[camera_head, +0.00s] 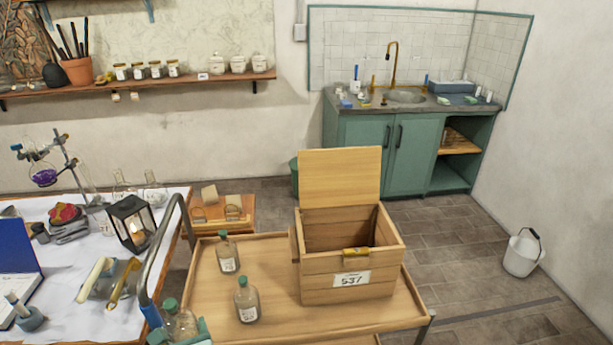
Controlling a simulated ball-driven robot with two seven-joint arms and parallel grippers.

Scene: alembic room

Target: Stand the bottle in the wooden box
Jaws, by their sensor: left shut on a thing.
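The wooden box (325,280) stands on the right part of a wooden trolley top, its lid (340,177) raised at the back. Its front has a label reading 537 and a brass latch; the inside visible looks empty, its floor partly hidden. My left gripper (182,334), teal, is at the bottom edge of the view, left of the box. It is shut on a clear glass bottle with a green cap (178,320), whose lower part is cut off by the frame. Two similar labelled bottles stand upright on the trolley, one farther back (228,258) and one nearer (247,303). My right gripper is out of view.
The trolley top (270,262) has a grey handle (160,245) at its left. A cluttered table with a lantern (133,224) and glassware is at the left. The two standing bottles are between my left gripper and the box.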

